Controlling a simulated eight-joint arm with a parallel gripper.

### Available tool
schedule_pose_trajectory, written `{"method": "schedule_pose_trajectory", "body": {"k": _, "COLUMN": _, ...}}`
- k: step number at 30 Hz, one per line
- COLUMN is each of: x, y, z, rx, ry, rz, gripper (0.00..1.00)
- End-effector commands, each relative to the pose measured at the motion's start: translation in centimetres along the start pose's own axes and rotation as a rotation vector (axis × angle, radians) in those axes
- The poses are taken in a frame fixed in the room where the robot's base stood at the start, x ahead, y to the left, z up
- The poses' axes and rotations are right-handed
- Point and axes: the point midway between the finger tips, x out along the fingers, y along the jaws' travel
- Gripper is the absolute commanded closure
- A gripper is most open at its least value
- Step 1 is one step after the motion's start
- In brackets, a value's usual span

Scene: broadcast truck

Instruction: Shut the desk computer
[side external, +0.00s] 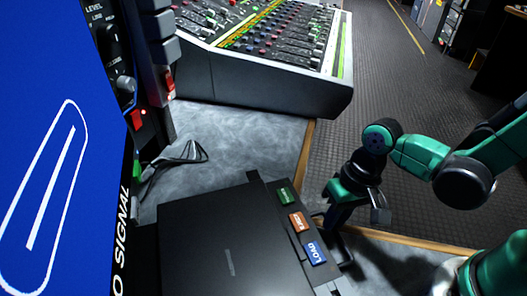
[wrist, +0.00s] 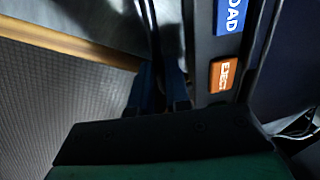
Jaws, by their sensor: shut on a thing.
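The desk computer (side external: 215,235) is a dark, flat, wide unit on the desk at bottom centre of the side view. A strip along its right side carries a green button, an orange EJECT button (side external: 299,222) and a blue LOAD button (side external: 315,253). My gripper (side external: 327,226) is at this right edge, pointing down beside the EJECT button. In the wrist view, my gripper (wrist: 163,92) is narrow and dark, close beside the strip with the orange EJECT button (wrist: 223,74). It is shut on the computer's edge; the exact contact is in shadow.
A mixing console (side external: 265,50) stands behind the computer. A blue NO SIGNAL screen (side external: 50,130) fills the left side. A loose cable (side external: 185,152) lies on the grey desk. A wooden desk edge (side external: 306,150) borders the dark textured floor at right, where there is free room.

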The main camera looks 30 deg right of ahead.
Motion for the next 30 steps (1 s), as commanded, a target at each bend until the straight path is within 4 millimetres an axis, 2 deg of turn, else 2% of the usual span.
{"method": "schedule_pose_trajectory", "body": {"k": 14, "x": 0.1, "y": -0.5, "z": -0.1, "rx": -0.002, "ry": 0.000, "rz": -0.001, "gripper": 1.00}}
{"method": "schedule_pose_trajectory", "body": {"k": 17, "x": 0.4, "y": -2.2, "z": -0.1, "rx": -0.009, "ry": -0.002, "rz": -0.003, "gripper": 1.00}}
{"method": "schedule_pose_trajectory", "body": {"k": 24, "x": 1.6, "y": -8.4, "z": -0.1, "rx": -0.009, "ry": -0.003, "rz": -0.005, "gripper": 1.00}}
{"method": "schedule_pose_trajectory", "body": {"k": 27, "x": 1.9, "y": -10.1, "z": -0.1, "rx": -0.005, "ry": -0.002, "rz": -0.005, "gripper": 1.00}}
{"method": "schedule_pose_trajectory", "body": {"k": 30, "x": 2.0, "y": -10.9, "z": -0.1, "rx": -0.002, "ry": -0.001, "rz": -0.005, "gripper": 1.00}}
